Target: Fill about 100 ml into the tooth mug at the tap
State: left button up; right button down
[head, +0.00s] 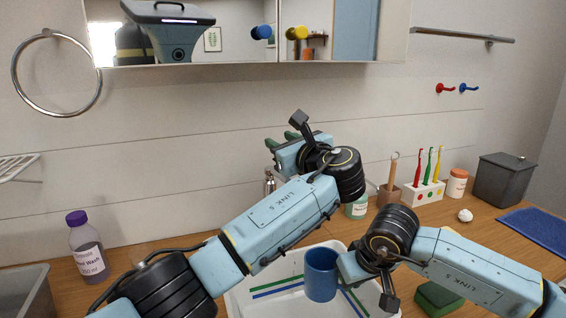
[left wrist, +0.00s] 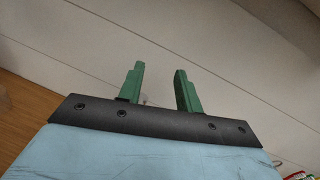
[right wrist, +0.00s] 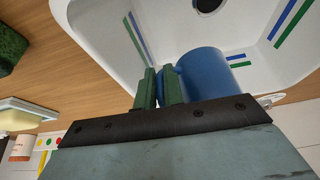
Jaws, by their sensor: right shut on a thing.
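The blue tooth mug (head: 321,275) is held over the white basin (head: 240,300), which has blue and green stripes. My right gripper (right wrist: 158,88) is shut on the mug at its near side, apparently at the handle; the mug (right wrist: 212,72) also shows in the right wrist view. The inside of the mug and any water are not visible. My left gripper (head: 281,141) is raised in front of the wall, its fingers (left wrist: 160,88) apart with nothing between them. A chrome piece (head: 269,183), perhaps the tap, is mostly hidden behind my left arm.
A purple-capped bottle (head: 87,247) stands on the left of the wooden counter. A green sponge (head: 438,298) lies right of the basin. The mirror cabinet (head: 245,65) hangs above.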

pick_arm(q)
jog(key=shift+r, duration=0.65)
